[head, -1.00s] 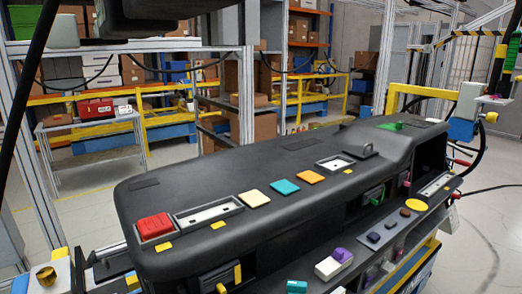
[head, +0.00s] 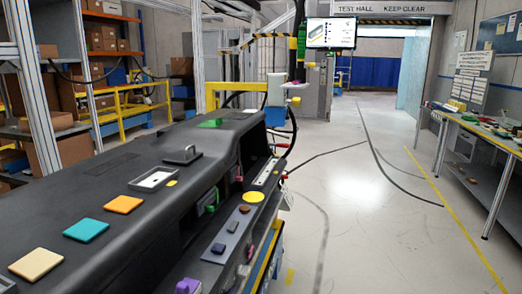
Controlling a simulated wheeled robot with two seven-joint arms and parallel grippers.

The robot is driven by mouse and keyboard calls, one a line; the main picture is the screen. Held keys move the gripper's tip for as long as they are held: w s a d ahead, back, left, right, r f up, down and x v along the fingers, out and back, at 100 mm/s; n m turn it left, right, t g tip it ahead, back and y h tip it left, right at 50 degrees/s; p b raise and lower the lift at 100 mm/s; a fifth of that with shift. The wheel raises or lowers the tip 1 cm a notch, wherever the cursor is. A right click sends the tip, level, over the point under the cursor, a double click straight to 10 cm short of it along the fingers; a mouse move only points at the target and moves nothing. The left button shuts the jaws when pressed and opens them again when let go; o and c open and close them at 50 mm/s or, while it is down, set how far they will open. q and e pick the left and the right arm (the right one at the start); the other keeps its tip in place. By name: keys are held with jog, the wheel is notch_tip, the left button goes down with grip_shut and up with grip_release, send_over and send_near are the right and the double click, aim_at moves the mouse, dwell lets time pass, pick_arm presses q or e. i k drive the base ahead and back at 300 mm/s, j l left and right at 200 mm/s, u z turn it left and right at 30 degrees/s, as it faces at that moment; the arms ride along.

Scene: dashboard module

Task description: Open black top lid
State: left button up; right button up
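The black dashboard module (head: 100,190) runs from the lower left towards the middle of the head view. On its top, a small black lid with a raised handle (head: 182,155) lies flat and looks closed. Just in front of it is a white-framed recess (head: 154,180). Neither of my grippers is in view.
Orange (head: 123,204), teal (head: 86,230) and cream (head: 36,263) squares lie along the module's top, and a green part (head: 211,123) is at its far end. A lower ledge holds small parts, including a purple one (head: 188,286). Open floor lies right, before a workbench (head: 485,140).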

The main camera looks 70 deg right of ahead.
aim_at(185, 158)
jog(key=l+z, duration=0.15)
jog(key=z, duration=0.35)
jog(key=i+l+z, duration=0.1)
jog(key=z, duration=0.35)
